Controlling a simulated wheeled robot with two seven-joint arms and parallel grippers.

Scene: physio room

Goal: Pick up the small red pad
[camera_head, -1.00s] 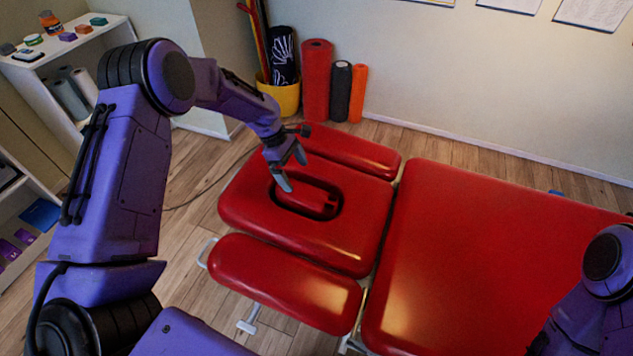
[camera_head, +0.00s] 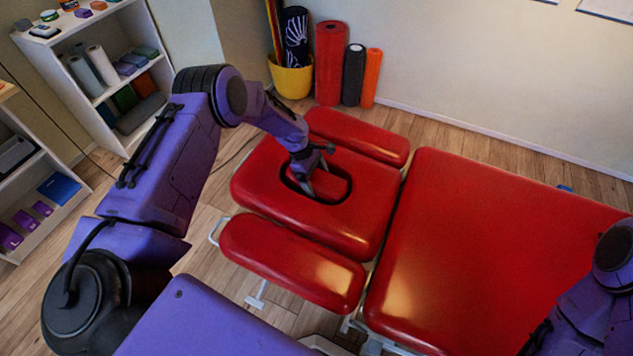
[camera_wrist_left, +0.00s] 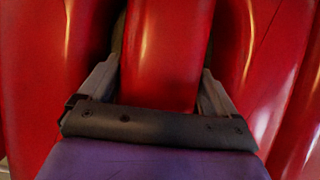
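The small red pad (camera_head: 332,187) sits in the oval opening of the headrest section (camera_head: 350,226) of the red treatment table. My left gripper (camera_head: 308,192) is down at the left end of the pad, over the opening. In the left wrist view the pad (camera_wrist_left: 166,55) runs between the two grey fingers of my left gripper (camera_wrist_left: 160,90). A finger stands on each side of it; the fingers are apart, and I cannot tell whether they press on the pad. My right arm shows at the lower right, but its gripper is outside the view.
The main red table section (camera_head: 480,250) is to the right. Red armrests (camera_head: 290,262) lie at the front and at the back (camera_head: 358,137). A yellow bin (camera_head: 292,82) and upright rolls (camera_head: 329,65) stand by the wall. Shelves (camera_head: 110,100) are at the left.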

